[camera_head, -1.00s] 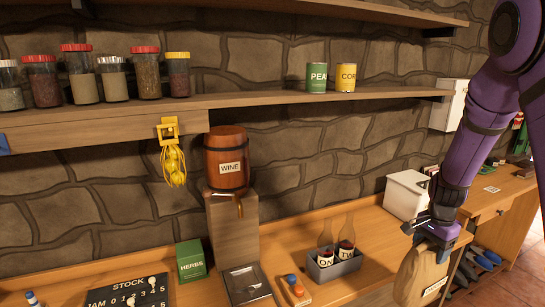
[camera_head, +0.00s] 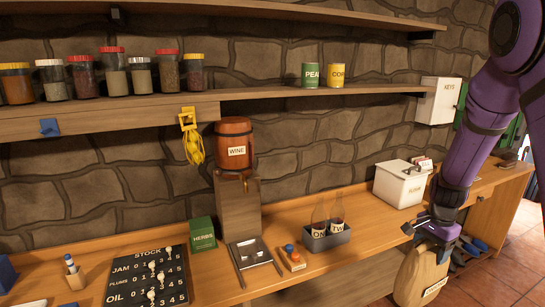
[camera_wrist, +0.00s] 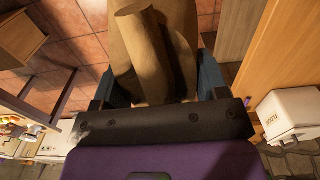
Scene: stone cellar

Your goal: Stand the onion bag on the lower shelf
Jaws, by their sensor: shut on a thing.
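The onion bag (camera_head: 420,276) is a tan sack with a small pale label, too small to read surely. It hangs from my gripper (camera_head: 437,229), at the front edge of the counter on the right, with its lower part cut off by the picture's edge. In the wrist view the tan bag (camera_wrist: 150,45) fills the space between the two dark blue fingers of my gripper (camera_wrist: 157,85). The lower shelf (camera_head: 290,93) runs along the stone wall at the left and middle, well above and left of the bag, under an upper shelf (camera_head: 270,14).
Several spice jars (camera_head: 115,77) stand on the lower shelf's left; a green can (camera_head: 313,75) and a yellow can (camera_head: 337,75) stand to its right. Bare shelf lies between them. Below are the wine barrel (camera_head: 235,145), bottle crate (camera_head: 327,237) and white box (camera_head: 400,184).

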